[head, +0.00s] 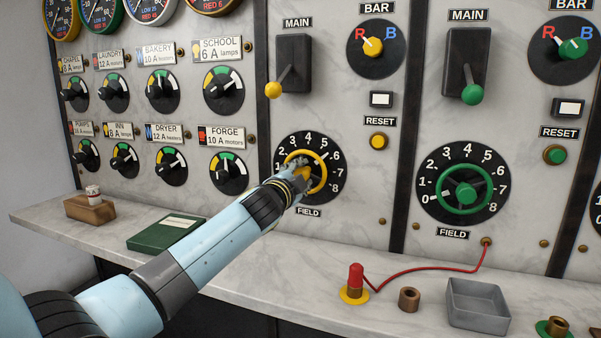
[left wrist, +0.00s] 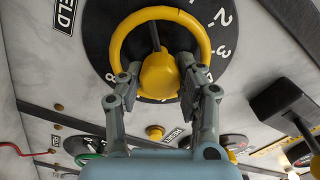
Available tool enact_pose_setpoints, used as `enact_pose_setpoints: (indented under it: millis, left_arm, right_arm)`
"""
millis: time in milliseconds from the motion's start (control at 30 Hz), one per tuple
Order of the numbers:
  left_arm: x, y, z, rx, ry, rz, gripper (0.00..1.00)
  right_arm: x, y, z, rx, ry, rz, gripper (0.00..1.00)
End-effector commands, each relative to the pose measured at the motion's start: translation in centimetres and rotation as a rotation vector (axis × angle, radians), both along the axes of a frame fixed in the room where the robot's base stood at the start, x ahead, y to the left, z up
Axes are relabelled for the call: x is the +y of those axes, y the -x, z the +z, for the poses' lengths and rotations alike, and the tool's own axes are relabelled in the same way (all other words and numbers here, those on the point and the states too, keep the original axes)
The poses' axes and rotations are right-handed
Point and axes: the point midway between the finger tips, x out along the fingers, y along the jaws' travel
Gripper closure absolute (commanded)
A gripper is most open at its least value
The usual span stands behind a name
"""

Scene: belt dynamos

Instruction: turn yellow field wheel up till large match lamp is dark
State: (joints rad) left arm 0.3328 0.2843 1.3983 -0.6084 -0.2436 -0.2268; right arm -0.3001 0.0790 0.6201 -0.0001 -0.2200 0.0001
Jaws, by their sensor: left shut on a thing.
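The yellow field wheel (head: 322,171) sits on a black dial numbered up to 8, above a FIELD label. My left gripper (head: 300,171) reaches it from the lower left and is shut on it. In the left wrist view the yellow wheel (left wrist: 117,42) shows close up, with my left gripper's fingers (left wrist: 159,72) on either side of its hub. The wheel's setting is hard to read, as the gripper hides part of the dial. No lamp labelled as the match lamp shows. My right gripper is not in view.
The green field wheel (head: 466,210) is on the dial to the right. The yellow main lever (head: 273,90) hangs above the yellow wheel. On the ledge are a green book (head: 150,238), a red plug (head: 356,275) with a red cable, and a grey tray (head: 477,325).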

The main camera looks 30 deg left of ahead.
Motion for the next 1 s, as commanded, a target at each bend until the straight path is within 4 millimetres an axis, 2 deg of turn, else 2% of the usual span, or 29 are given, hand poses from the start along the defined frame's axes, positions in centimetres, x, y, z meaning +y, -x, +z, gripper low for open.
enact_pose_setpoints:
  millis: [400, 967, 1000]
  left_arm:
    - [-0.08, 0.03, -0.20, 0.046, -0.183, 0.000, 0.97]
    - [-0.08, 0.03, -0.30, 0.053, -0.208, 0.000, 0.97]
    - [-0.08, 0.03, -0.30, 0.053, -0.208, 0.000, 0.61]
  right_arm:
    - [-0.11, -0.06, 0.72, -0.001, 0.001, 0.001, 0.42]
    - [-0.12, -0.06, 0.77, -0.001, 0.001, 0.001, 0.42]
    - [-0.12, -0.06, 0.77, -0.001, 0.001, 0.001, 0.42]
